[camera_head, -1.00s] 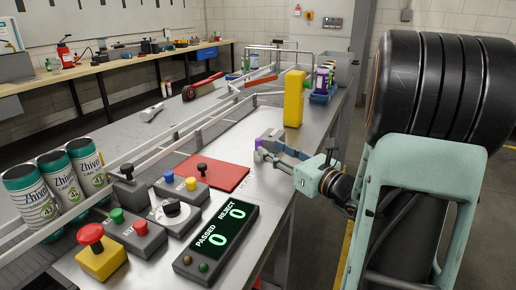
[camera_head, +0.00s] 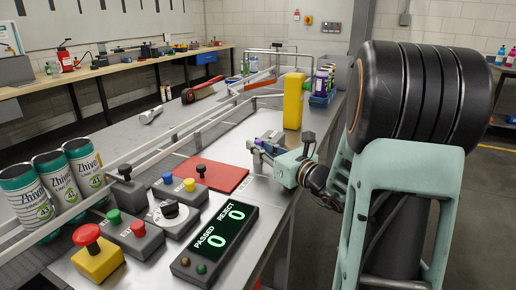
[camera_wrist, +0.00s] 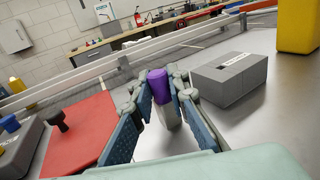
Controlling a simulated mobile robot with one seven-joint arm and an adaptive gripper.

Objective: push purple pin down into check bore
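The purple pin (camera_wrist: 158,84) stands between the fingertips of my gripper (camera_wrist: 161,82) in the wrist view, with a pale grey part below its purple end. The fingers lie close on both sides and appear shut on it. In the head view my gripper (camera_head: 264,148) is low over the table, right of the red plate; the pin is small and hard to separate from the fingers there.
The red plate (camera_head: 214,174) and several button boxes lie to the left. A yellow post (camera_head: 293,101) and a blue tray of bottles (camera_head: 323,98) stand behind. A display panel (camera_head: 216,240) is in front. Rails with white-and-green cans (camera_head: 28,197) run along the left.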

